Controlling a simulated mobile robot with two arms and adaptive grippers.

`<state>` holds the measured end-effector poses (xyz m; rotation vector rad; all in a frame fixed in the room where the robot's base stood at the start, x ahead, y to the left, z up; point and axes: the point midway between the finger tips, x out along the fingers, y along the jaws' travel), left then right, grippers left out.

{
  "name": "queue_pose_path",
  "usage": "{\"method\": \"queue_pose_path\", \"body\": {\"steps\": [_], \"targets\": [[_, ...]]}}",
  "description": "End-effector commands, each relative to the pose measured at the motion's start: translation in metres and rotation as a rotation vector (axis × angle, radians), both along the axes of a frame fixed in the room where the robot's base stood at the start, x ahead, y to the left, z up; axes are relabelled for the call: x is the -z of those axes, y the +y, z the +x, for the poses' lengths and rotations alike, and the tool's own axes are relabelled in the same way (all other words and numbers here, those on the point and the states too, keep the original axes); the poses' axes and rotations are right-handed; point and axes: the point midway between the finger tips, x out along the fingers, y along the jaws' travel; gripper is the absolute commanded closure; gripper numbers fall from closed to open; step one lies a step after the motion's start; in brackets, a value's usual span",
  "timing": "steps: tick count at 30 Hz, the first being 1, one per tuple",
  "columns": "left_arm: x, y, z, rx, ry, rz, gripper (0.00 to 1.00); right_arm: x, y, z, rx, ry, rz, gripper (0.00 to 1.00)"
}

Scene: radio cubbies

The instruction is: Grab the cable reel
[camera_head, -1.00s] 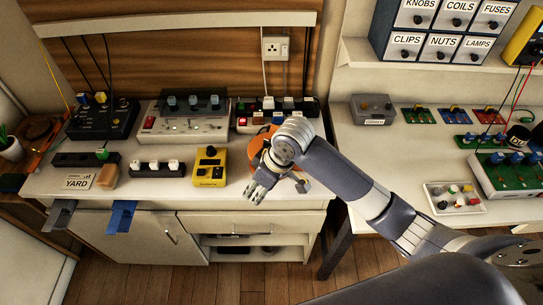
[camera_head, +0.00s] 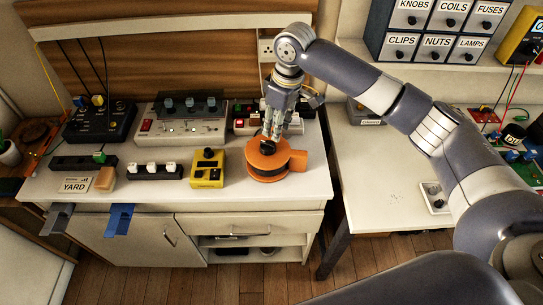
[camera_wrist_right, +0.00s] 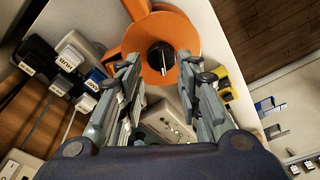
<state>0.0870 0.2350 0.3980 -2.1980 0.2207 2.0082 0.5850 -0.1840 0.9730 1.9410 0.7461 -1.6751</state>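The cable reel (camera_head: 267,165) is an orange disc-shaped reel with a dark band and a dark knob on top. It sits on the white cabinet top near its right front corner. My right gripper (camera_head: 269,137) is just above it, pointing down. In the right wrist view the reel (camera_wrist_right: 188,37) lies beyond the fingertips of the gripper (camera_wrist_right: 160,72). The two fingers are spread apart, with the dark knob (camera_wrist_right: 160,57) showing between them. I cannot tell whether the fingers touch the knob. My left gripper is out of view.
A yellow box (camera_head: 208,169) stands just left of the reel. A power strip (camera_head: 252,124) with plugs and a grey mixer panel (camera_head: 181,127) are behind. A block marked YARD (camera_head: 76,185) is at the left. Another table (camera_head: 375,175) stands to the right, across a gap.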

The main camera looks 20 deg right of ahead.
Motion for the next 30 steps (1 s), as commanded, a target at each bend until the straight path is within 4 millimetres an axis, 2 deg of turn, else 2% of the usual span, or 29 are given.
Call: {"method": "queue_pose_path", "body": {"steps": [8, 16, 25, 30], "targets": [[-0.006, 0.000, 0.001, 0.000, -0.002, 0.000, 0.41, 0.023, 0.003, 0.002, 0.000, 0.001, -0.001, 0.68], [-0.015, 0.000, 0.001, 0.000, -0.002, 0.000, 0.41, 0.061, 0.009, 0.006, 0.000, -0.001, 0.001, 0.68], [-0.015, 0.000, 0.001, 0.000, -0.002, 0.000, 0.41, 0.069, 0.009, 0.007, -0.001, -0.003, 0.000, 0.68], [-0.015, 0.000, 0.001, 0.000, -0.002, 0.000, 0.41, 0.068, 0.009, 0.007, -0.001, -0.003, 0.000, 1.00]]}}
